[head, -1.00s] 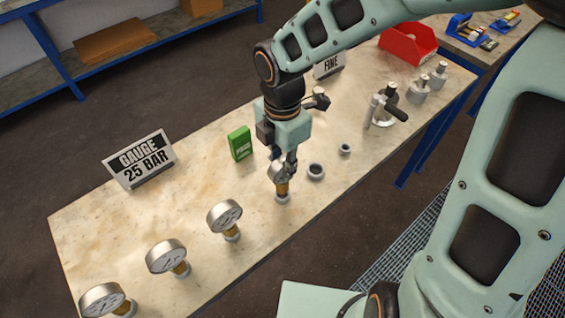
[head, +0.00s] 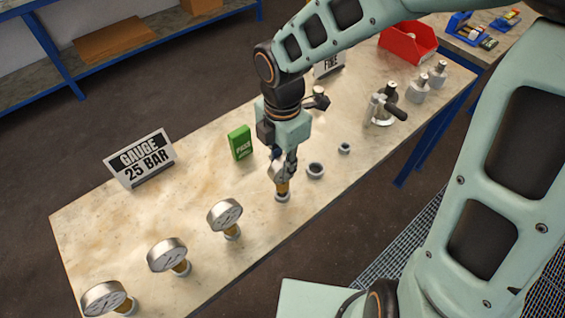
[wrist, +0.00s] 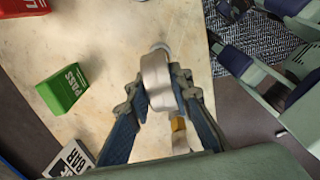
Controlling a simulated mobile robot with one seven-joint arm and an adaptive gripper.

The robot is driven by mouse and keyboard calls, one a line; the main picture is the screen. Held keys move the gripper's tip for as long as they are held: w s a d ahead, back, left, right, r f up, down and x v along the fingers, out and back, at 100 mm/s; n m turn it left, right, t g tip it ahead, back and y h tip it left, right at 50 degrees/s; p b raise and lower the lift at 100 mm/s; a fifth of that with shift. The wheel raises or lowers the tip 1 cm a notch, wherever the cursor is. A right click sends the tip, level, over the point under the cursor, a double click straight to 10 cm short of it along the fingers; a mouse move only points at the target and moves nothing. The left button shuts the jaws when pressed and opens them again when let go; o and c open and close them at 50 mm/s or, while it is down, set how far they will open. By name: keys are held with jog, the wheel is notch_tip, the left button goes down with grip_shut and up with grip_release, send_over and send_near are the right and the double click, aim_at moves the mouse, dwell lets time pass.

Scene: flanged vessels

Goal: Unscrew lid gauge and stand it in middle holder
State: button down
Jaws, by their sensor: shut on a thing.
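My gripper (head: 284,172) points down and is shut on a pressure gauge (head: 275,173) with a silver case and a brass stem. The stem is upright over a pale ring holder (head: 282,198); I cannot tell whether it is seated in it. In the wrist view the gauge's silver case (wrist: 157,80) sits between the fingers, edge-on. To its right are an empty ring (head: 316,171) and a smaller ring (head: 344,148). Three more gauges stand to the left: a near one (head: 225,216), a middle one (head: 167,256) and a far-left one (head: 103,299).
A green PASS block (head: 240,143) and a "GAUGE 25 BAR" sign (head: 140,160) stand behind. A handled metal fitting (head: 383,110), two grey weight-like pieces (head: 420,91) and a red bin (head: 408,43) are at the right.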

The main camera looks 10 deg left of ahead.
jog(key=shift+f, duration=0.2)
jog(key=shift+f+b, duration=0.95)
jog(key=shift+f, duration=0.2)
jog(key=c, duration=1.7)
grip_release()
jog(key=shift+o, duration=0.2)
